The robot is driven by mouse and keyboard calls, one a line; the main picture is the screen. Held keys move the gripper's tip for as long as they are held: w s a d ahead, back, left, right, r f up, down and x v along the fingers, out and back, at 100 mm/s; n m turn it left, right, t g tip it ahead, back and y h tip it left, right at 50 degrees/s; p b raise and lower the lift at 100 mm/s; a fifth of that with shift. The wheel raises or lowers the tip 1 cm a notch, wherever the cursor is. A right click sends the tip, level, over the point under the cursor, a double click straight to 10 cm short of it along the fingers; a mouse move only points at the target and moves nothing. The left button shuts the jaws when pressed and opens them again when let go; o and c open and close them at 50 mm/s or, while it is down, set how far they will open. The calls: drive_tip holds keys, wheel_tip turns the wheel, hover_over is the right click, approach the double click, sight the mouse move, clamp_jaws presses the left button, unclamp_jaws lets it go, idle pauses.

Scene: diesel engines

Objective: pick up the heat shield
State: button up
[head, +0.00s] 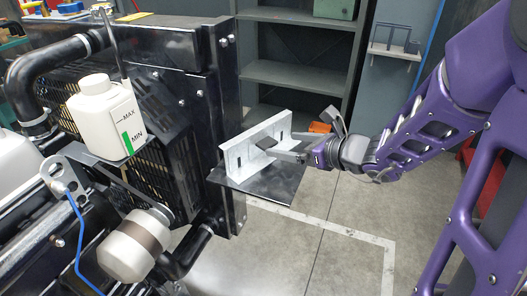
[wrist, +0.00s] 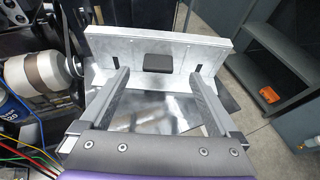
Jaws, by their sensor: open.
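The heat shield (head: 254,143) is a light grey metal plate with dark slots, standing upright on a black shelf plate (head: 265,187) beside the engine. In the wrist view the heat shield (wrist: 190,55) spans the upper middle, with a dark block (wrist: 158,63) at the centre of its face. My gripper (head: 277,146) reaches in from the right at the heat shield. In the wrist view my gripper (wrist: 158,88) is open, its two fingers apart and pointing toward the shield's face, with the dark block between them. I cannot tell whether the fingers touch the shield.
The engine with a white coolant bottle (head: 104,117) and a white-and-brown canister (head: 135,245) fills the left. A grey shelf unit (head: 290,75) stands behind, with an orange item (wrist: 269,95) low on it. Open floor (head: 330,250) lies below the black plate.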

sight(265, 141)
drive_tip(key=b+x, duration=0.2)
drive_tip(key=x, duration=0.3)
drive_tip(key=shift+a+f, duration=0.15)
drive_tip(key=shift+a, duration=0.05)
drive_tip(key=shift+w+a, duration=0.2)
drive_tip(key=shift+a, duration=0.05)
clamp_jaws()
